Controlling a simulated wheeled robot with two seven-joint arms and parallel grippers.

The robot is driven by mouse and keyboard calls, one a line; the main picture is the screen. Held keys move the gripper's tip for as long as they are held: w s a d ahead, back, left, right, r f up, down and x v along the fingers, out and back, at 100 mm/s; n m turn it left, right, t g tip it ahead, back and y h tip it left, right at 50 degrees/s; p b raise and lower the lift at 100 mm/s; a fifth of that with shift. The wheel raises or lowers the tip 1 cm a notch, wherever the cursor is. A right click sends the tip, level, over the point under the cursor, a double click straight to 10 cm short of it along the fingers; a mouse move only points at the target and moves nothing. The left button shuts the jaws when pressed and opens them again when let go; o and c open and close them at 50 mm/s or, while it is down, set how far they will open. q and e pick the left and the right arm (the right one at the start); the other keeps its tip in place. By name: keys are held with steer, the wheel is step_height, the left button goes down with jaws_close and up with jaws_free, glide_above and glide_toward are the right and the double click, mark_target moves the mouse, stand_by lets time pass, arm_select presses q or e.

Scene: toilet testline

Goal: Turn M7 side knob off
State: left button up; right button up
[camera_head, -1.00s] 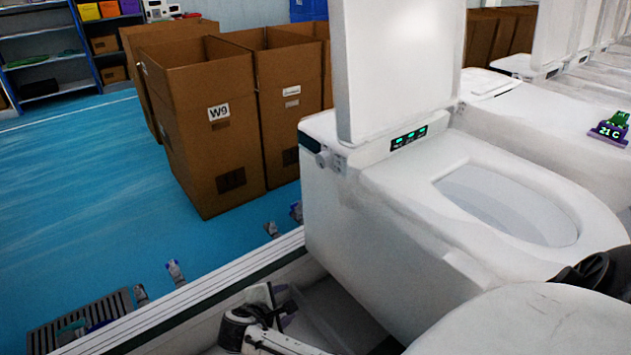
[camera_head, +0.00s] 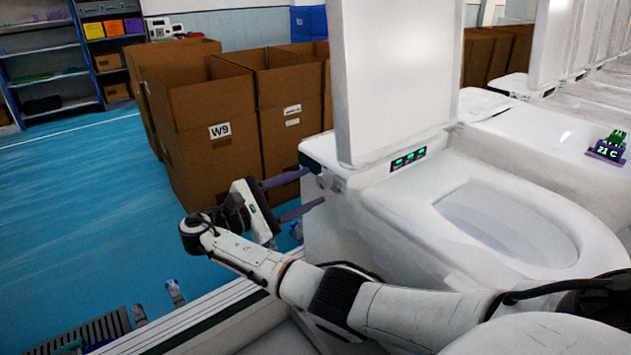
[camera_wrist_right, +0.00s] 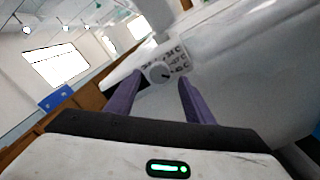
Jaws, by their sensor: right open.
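The side knob (camera_head: 323,180) is a small round grey-white knob on the left side of the nearest white toilet (camera_head: 335,225), below the raised lid's hinge. My right gripper (camera_head: 312,187) is open, its two purple fingers pointing at the knob from the left. In the right wrist view the knob (camera_wrist_right: 159,72) shows a dark pointer mark, beside a label with temperature markings (camera_wrist_right: 178,60). It lies between and beyond the open fingers (camera_wrist_right: 155,92); contact cannot be told. My left gripper is not in view.
Cardboard boxes (camera_head: 215,130), one marked W9, stand behind and left of my right gripper. A rail (camera_head: 200,318) runs along the floor below.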

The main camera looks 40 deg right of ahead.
mark_target(320, 183)
steer(key=shift+s+d, duration=0.15)
steer(key=shift+d, duration=1.5)
steer(key=shift+c, duration=0.2)
steer(key=c, duration=1)
